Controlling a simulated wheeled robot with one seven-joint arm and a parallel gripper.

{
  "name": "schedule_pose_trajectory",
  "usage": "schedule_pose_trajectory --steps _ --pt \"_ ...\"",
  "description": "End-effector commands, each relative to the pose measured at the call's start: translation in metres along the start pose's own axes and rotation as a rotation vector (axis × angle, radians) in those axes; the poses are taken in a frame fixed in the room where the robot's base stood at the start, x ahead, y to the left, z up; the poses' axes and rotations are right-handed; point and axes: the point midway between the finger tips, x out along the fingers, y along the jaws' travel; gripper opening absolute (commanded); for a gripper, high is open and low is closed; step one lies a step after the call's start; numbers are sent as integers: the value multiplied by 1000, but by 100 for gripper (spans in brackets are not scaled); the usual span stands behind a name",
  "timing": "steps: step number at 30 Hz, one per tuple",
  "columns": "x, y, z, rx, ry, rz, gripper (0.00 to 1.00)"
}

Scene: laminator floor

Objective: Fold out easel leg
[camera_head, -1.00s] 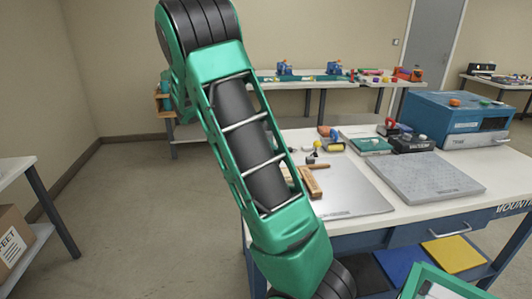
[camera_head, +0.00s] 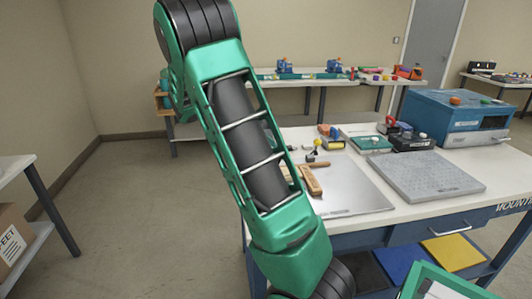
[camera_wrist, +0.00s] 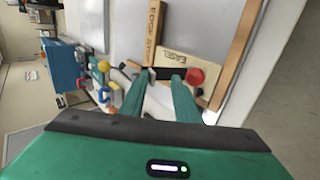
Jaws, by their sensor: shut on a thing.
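My gripper (camera_wrist: 158,78) shows in the wrist view, its two teal fingers a little apart. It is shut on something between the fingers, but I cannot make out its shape. A beige piece with dark lettering (camera_wrist: 186,62) lies just beyond the fingertips. A red round knob (camera_wrist: 196,77) is beside the right fingertip. A wooden bar marked as an edge stop (camera_wrist: 153,30) runs away from the fingertips. I cannot clearly pick out the easel leg. In the head view my arm crosses the middle and the gripper is out of sight.
In the head view a white worktable (camera_head: 408,208) holds a metal plate (camera_head: 345,195), a grey slab (camera_head: 425,176), a wooden piece (camera_head: 311,181) and a blue machine (camera_head: 455,117). Another bench (camera_head: 290,82) stands behind. Open floor (camera_head: 130,200) lies to the left.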

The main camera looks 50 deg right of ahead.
Motion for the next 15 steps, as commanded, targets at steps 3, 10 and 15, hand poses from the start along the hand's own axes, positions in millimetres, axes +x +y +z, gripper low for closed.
schedule_pose_trajectory --steps 3,10,15 --pt "-10 -3 -1 -6 4 -2 23" --pt "-52 -2 -2 -2 6 -1 23" --pt "-81 -3 -2 -3 5 0 23"
